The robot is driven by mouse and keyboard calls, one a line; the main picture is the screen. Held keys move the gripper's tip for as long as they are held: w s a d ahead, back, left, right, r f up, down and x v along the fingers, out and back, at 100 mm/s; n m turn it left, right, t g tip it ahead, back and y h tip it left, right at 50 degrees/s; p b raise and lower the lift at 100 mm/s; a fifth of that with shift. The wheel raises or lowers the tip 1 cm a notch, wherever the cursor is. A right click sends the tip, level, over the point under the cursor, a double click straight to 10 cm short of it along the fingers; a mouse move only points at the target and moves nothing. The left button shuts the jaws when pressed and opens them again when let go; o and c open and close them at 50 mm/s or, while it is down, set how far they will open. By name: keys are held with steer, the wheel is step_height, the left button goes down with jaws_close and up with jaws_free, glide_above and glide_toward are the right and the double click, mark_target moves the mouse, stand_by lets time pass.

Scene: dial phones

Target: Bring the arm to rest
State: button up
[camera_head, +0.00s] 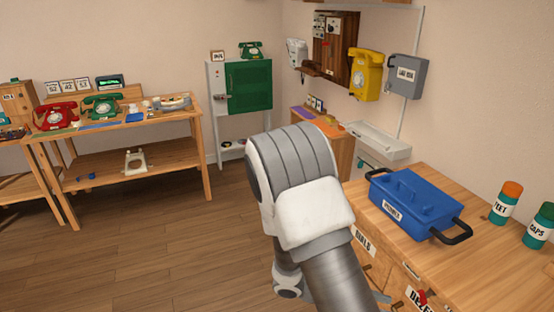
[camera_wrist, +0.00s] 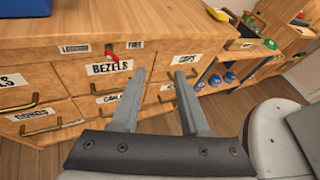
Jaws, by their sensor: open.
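In the wrist view my gripper (camera_wrist: 160,98) is open, with its two grey fingers apart and nothing between them. The fingers point toward the front of a wooden drawer cabinet (camera_wrist: 215,37) with labelled drawers. One label reads BEZELS (camera_wrist: 110,68). I cannot tell whether the fingertips touch the cabinet. In the head view my arm (camera_head: 300,195) is bent in the middle of the picture, left of the cabinet, and my gripper is hidden there.
On the cabinet top stand a blue toolbox (camera_head: 415,205) with black handles and two jars, one orange-lidded (camera_head: 505,203), one green-lidded (camera_head: 540,226). A yellow wall phone (camera_head: 366,75) hangs behind. A workbench (camera_head: 130,158) with phones stands left. The floor (camera_head: 160,250) between is clear.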

steer(key=s+a+r+m+t+y+p, duration=0.1)
steer(key=s+a+r+m+t+y, duration=0.1)
steer(key=r+m, duration=0.4)
steer(key=s+a+r+m+t+y+p, duration=0.2)
steer(key=s+a+r+m+y, duration=0.2)
steer(key=r, duration=0.9)
steer(key=s+a+r+m+t+y+p, duration=0.2)
steer(key=s+a+r+m+y, duration=0.1)
steer(key=r+m+y, duration=0.4)
step_height(320, 180, up, 4)
steer(key=shift+s+a+f+m+t+y, duration=0.2)
steer(key=shift+s+m+t+y, duration=0.3)
steer(key=shift+m, duration=0.5)
